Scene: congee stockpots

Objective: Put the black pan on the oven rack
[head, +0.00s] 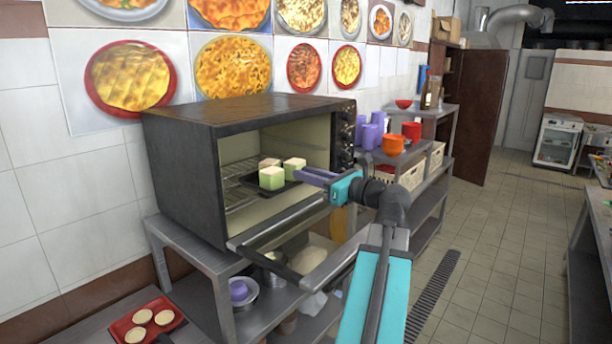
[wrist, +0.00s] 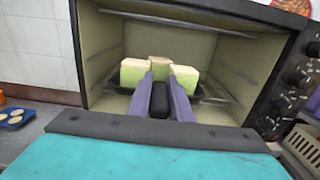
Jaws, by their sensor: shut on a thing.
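The black pan (head: 291,187) holds green-and-cream blocks (head: 271,178) and is inside the open oven (head: 190,170). In the wrist view the pan's black handle (wrist: 159,101) lies between the two purple fingers of my gripper (wrist: 162,84). My gripper (head: 312,176) is shut on this handle and reaches in through the oven's front opening. The wire oven rack (head: 236,184) shows left of the pan. The pan looks level and at about rack height; I cannot tell whether it touches the rack. The blocks and fingers hide much of the pan.
The oven door (head: 300,262) hangs open below my arm. The oven's knob panel (head: 344,135) is close right of the opening. A shelf with purple cups (head: 372,130) and an orange pot (head: 393,145) stands to the right. A red tray (head: 145,318) is at lower left.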

